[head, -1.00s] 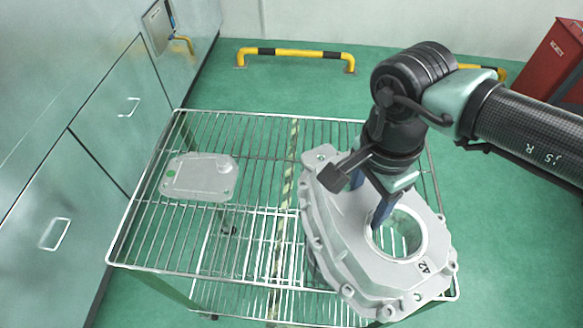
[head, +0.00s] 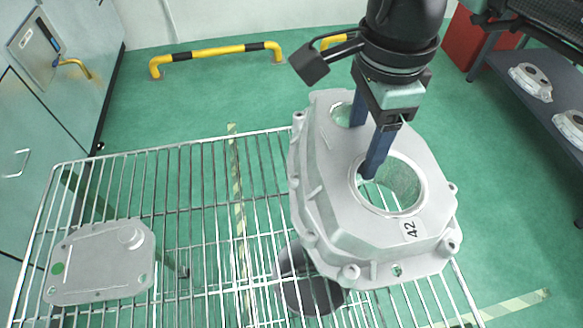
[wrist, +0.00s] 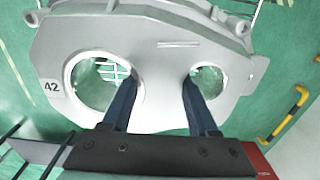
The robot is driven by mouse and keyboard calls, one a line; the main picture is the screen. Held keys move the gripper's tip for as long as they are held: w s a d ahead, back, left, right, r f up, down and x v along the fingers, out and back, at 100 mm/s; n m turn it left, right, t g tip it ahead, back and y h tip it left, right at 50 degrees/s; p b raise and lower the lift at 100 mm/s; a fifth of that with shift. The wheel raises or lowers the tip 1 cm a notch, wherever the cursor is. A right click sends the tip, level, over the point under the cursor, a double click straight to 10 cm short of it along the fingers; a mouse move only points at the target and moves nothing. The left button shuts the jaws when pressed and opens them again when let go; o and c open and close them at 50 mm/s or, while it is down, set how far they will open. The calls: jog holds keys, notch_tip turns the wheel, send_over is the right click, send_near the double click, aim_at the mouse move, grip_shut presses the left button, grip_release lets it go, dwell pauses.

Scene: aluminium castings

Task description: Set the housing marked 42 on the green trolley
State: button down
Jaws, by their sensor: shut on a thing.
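The grey cast housing marked 42 (head: 325,195) hangs from my gripper (head: 362,148) over the right part of the wire-topped trolley (head: 190,155), which has green posts. My gripper's two dark blue fingers go into the housing's large and small holes, shut on the wall between them. In the wrist view the housing (wrist: 155,65) fills the middle, with the 42 label at left, and my gripper (wrist: 158,82) reaches into both holes. The housing looks raised above the wires; its underside is hidden, so I cannot see any contact.
A flat grey cover with a green dot (head: 100,262) lies on the trolley's left part. A dark grey round shape (head: 310,292) shows below the housing. A bench (head: 535,105) with castings stands at right. Yellow-black barriers (head: 215,58) and a red cabinet (head: 480,45) are behind.

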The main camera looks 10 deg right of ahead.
jog(key=shift+f+b, duration=0.45)
jog(key=shift+f, duration=4.4)
jog(key=shift+f, duration=0.2)
jog(key=shift+c, duration=0.8)
grip_release()
jog(key=shift+s, duration=0.1)
notch_tip(320, 180, up, 12)
jog(key=shift+r+p, duration=0.15)
jog(key=shift+p, duration=0.35)
